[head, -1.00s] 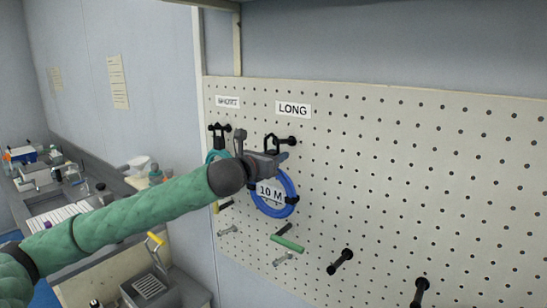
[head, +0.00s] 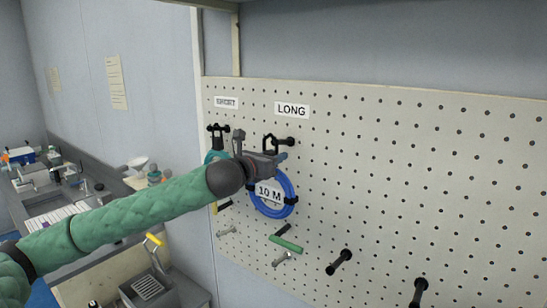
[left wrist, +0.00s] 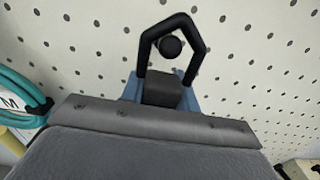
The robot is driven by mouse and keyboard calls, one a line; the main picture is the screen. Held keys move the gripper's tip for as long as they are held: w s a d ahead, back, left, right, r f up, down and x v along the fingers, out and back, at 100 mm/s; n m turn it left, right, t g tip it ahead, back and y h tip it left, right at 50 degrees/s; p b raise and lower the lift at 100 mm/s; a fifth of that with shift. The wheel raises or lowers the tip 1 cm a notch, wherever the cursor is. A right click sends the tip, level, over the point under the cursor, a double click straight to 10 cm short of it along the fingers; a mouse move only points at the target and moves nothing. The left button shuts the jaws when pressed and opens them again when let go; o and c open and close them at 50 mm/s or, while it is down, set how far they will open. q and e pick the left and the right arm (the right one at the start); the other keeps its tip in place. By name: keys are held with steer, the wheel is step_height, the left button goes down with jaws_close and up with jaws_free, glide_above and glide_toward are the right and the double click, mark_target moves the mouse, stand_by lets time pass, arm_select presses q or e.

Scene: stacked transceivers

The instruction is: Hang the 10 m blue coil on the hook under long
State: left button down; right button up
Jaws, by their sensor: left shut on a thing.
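The blue coil (head: 287,207) with a "10 M" tag hangs below my left gripper (head: 272,160), in front of the pegboard. My left gripper is shut on the black block (left wrist: 162,93) at the base of the coil's hanger loop, between bluish fingers in the left wrist view. The open black loop (left wrist: 143,52) stands upright above the fingers. The black hook (head: 290,141) under the "LONG" label (head: 292,110) lines up with the loop; its round end (left wrist: 170,46) shows inside the loop's outline. I cannot tell whether it passes through. My right gripper is not in view.
A teal coil (left wrist: 22,92) hangs to the left, under the "SHORT" label (head: 227,102), partly hidden by my arm. A green-handled tool (head: 287,243) and black pegs (head: 340,262) are lower on the pegboard (head: 430,170). The board right of the hook is clear.

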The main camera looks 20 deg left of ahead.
mark_target(291, 152)
arm_select(q)
steer(key=shift+w+d, duration=0.1)
steer(key=shift+w, duration=0.15)
steer(key=shift+x, duration=1.65)
steer(key=shift+w+d+f, duration=0.2)
steer(key=shift+w+f, duration=0.05)
steer(key=shift+w, duration=0.15)
stand_by(0.5)
steer(key=shift+w+f, duration=0.15)
steer(key=shift+f, duration=0.25)
stand_by(0.6)
steer(key=c, duration=1)
jaws_free()
